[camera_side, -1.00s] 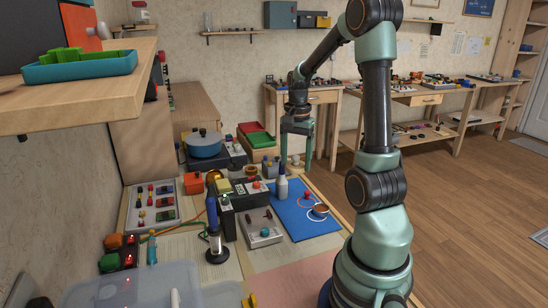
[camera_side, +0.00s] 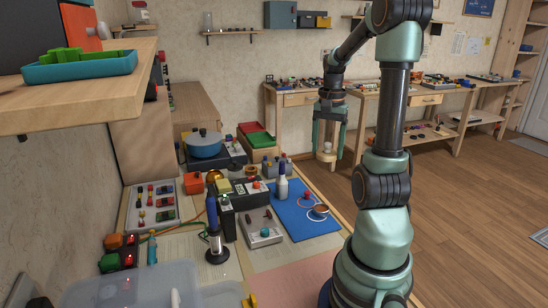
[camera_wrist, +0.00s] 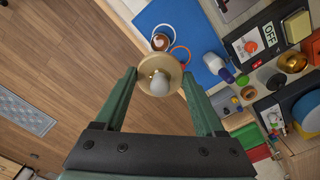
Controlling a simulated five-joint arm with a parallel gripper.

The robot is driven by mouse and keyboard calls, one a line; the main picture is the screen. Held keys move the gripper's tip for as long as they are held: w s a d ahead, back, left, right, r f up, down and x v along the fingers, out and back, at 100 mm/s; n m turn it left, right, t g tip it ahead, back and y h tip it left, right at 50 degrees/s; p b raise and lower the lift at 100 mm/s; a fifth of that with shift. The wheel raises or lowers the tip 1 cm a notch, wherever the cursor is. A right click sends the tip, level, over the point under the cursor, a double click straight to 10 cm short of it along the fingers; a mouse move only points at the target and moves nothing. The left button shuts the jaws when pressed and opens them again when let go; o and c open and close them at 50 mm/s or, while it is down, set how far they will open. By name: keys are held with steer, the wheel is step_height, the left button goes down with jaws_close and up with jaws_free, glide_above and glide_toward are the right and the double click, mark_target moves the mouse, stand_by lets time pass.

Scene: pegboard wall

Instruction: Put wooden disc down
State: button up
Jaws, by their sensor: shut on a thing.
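The wooden disc (camera_wrist: 147,66) is round and light tan, with a pale rounded knob on its middle. In the side view the disc (camera_side: 325,157) hangs at the lower ends of my gripper's fingers. My gripper (camera_side: 326,149) is shut on it, with one green finger on each side in the wrist view (camera_wrist: 160,80). The disc is in the air near the table's right edge, and floor shows around it in the wrist view. The disc's underside is hidden.
Open floor lies to the right.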

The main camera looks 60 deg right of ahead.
step_height(320, 180, down, 17)
steer(key=shift+r, duration=0.2)
steer(key=shift+f, duration=0.2)
steer(key=o, duration=1.3)
steer(key=shift+r, duration=0.15)
step_height(320, 180, up, 12)
steer(key=w+a+r+n+t+h, duration=0.1)
steer(key=w+a+r+n, duration=0.25)
steer(key=w+a, duration=0.2)
steer(key=w+a+r+n+t, duration=0.1)
steer(key=w+a+r+n, duration=0.1)
steer(key=w+a+n, duration=0.35)
steer(key=a+r+n+t, duration=0.1)
steer(key=a+n, duration=0.2)
steer(key=a, duration=0.3)
steer(key=a+r+n+t, duration=0.1)
steer(key=a+r+n, duration=0.1)
steer(key=a, duration=0.4)
steer(key=a+r+n+t+y, duration=0.1)
steer(key=a+n, duration=0.3)
steer(key=a, duration=0.3)
steer(key=shift+w+r+t, duration=0.2)
steer(key=shift+r+t, duration=0.1)
steer(key=shift+r, duration=0.05)
